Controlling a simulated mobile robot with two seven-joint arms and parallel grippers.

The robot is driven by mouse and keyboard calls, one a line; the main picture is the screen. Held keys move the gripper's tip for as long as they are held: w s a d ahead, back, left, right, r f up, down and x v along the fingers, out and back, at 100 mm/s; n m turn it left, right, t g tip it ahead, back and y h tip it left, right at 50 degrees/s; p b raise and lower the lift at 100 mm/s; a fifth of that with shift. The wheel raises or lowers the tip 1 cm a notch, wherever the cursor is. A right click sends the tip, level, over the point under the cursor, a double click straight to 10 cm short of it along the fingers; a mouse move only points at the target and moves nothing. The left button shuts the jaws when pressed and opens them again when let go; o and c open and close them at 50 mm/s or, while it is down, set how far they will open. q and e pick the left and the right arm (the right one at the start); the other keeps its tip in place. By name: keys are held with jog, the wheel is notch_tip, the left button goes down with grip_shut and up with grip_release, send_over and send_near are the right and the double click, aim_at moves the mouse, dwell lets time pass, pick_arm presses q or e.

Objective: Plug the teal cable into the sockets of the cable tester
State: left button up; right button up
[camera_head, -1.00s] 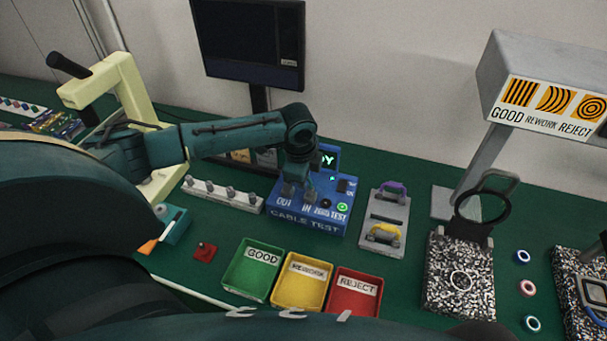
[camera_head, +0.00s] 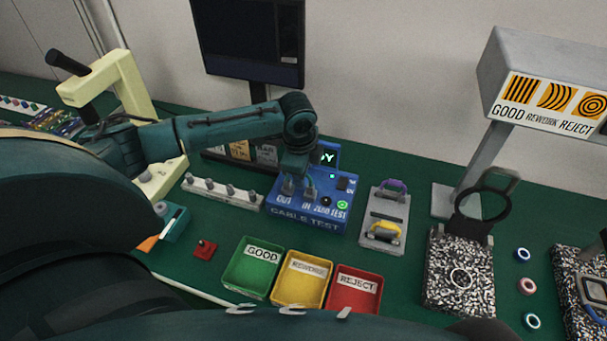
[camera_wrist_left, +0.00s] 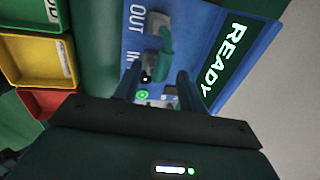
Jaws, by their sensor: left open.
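The blue cable tester (camera_head: 318,222) stands on the green bench, its READY screen (camera_wrist_left: 230,55) lit. The teal cable (camera_wrist_left: 166,38) is a short arched lead with grey plugs. In the left wrist view its plugs sit at the sockets by the OUT and IN labels; I cannot tell how deep they are. My left gripper (camera_wrist_left: 158,80) is open, its fingers apart just above the tester beside the cable, not closed on it. In the head view the left gripper (camera_head: 298,176) hangs over the tester's back part and partly hides the cable. My right gripper is out of view.
A grey holder (camera_head: 384,232) with a purple and a yellow cable stands right of the tester. Green (camera_head: 236,284), yellow (camera_head: 275,294) and red (camera_head: 338,302) bins lie in front. A strip with grey knobs (camera_head: 222,204) is at left; a monitor (camera_head: 250,84) rises behind.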

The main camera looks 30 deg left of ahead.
pick_arm(q)
notch_tip(320, 180, up, 11)
jog(key=s, duration=0.2)
jog(key=shift+d+f, duration=0.2)
jog(key=shift+d, duration=0.05)
jog(key=shift+s, duration=0.1)
